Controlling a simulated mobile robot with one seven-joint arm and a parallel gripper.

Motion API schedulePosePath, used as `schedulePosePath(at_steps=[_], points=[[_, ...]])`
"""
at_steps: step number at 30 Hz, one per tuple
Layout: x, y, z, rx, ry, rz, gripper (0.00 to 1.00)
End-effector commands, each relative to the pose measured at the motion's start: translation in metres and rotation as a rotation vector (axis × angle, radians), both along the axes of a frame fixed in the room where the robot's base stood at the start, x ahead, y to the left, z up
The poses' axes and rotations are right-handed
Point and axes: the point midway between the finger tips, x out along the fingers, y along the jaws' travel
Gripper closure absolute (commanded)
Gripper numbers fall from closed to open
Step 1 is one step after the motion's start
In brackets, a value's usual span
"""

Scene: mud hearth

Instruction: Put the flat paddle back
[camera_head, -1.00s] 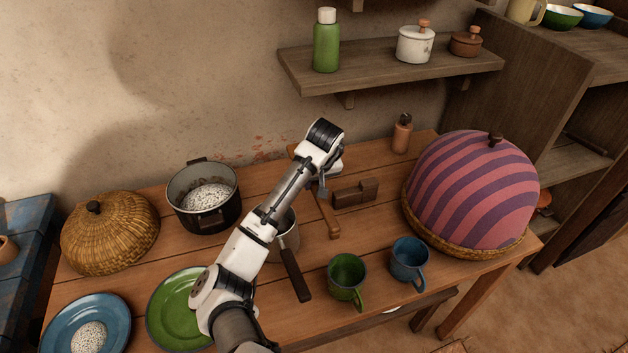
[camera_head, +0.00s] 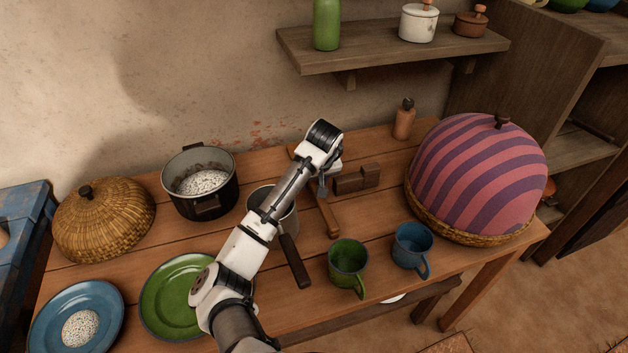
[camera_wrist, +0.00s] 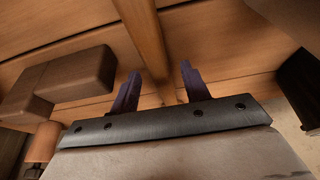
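The flat paddle (camera_head: 328,214) is a brown wooden piece lying on the table under my gripper. In the wrist view its long bar (camera_wrist: 145,38) runs up from between the fingers. My gripper (camera_head: 322,186) is low over it, pointing down. In the wrist view, the two dark fingers of my gripper (camera_wrist: 160,74) are spread on either side of the bar, with gaps showing. My wrist hides part of the paddle. A dark wooden slotted block (camera_head: 356,180) stands just right of the paddle; it also shows at the left of the wrist view (camera_wrist: 72,78).
A saucepan (camera_head: 262,203) with a dark handle stands close to the left, partly behind my arm. Green (camera_head: 347,262) and blue (camera_head: 411,247) mugs stand in front. A striped dome cover (camera_head: 478,180) is on the right. A small bottle (camera_head: 404,120) stands behind. A shelf (camera_head: 400,58) hangs above.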

Motion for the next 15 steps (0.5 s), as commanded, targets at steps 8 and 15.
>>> schedulePosePath(at_steps=[8, 15], points=[[0.000, 0.000, 0.000, 0.000, 0.000, 0.000, 0.52], [-0.008, -0.004, 0.023, -0.001, -0.004, -0.002, 0.52]])
